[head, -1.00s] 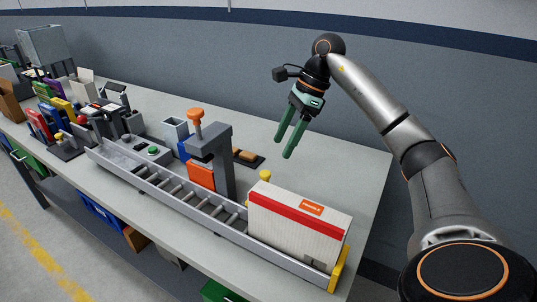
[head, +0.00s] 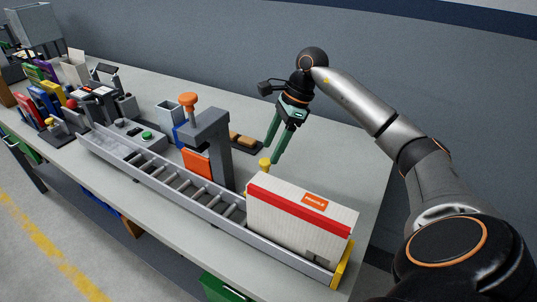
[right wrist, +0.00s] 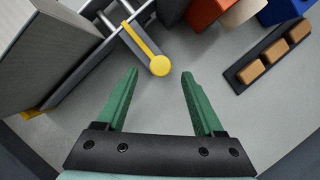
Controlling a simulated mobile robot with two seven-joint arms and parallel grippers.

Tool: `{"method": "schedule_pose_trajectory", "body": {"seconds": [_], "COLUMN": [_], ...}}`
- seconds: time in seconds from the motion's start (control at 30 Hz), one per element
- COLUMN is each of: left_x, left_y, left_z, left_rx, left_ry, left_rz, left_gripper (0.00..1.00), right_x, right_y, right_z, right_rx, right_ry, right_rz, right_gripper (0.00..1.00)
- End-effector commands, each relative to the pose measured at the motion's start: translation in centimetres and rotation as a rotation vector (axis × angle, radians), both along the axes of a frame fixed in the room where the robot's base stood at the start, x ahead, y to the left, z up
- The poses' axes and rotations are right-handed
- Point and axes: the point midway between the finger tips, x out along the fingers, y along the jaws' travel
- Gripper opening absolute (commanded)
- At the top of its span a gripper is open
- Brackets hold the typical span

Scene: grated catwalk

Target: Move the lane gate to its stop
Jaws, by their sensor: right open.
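The lane gate appears to be the yellow bar (right wrist: 139,37) with a round yellow knob (right wrist: 160,66) at the roller conveyor's far rail. Its knob (head: 264,163) also shows in the head view, behind the white box; the box hides the bar there. My right gripper (head: 273,157) is open and empty, fingers pointing down beside the knob. In the right wrist view the knob lies just beyond the gap between the open fingertips (right wrist: 160,75). I cannot tell whether they touch it. My left gripper is out of view.
A white box with a red stripe (head: 300,220) stands on the conveyor (head: 150,172) against a yellow end stop (head: 343,265). A dark tray of tan blocks (right wrist: 268,60) lies nearby. Table to the right is clear.

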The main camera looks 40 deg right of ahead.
Motion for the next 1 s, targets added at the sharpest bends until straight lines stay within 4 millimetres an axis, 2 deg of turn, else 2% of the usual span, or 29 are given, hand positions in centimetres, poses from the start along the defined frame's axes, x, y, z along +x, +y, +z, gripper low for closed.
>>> {"method": "schedule_pose_trajectory", "body": {"seconds": [0.1, 0.2, 0.57, 1.0], "left_x": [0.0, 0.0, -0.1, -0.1], "left_y": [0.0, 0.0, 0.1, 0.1], "left_z": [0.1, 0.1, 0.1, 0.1], "left_rx": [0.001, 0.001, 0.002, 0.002], "left_ry": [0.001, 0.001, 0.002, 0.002], "left_rz": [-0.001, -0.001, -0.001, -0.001], "left_gripper": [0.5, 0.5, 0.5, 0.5], "right_x": [0.3, 0.5, 0.6, 0.6], "right_y": [0.6, 0.9, 1.1, 1.1], "right_z": [-1.6, -2.5, -3.0, -3.0], "right_rx": [0.001, 0.001, -0.001, -0.001], "right_ry": [0.001, -0.001, -0.002, -0.002], "right_rz": [0.002, 0.001, 0.0, 0.0], "right_gripper": [0.69, 0.69, 0.69, 0.22]}}
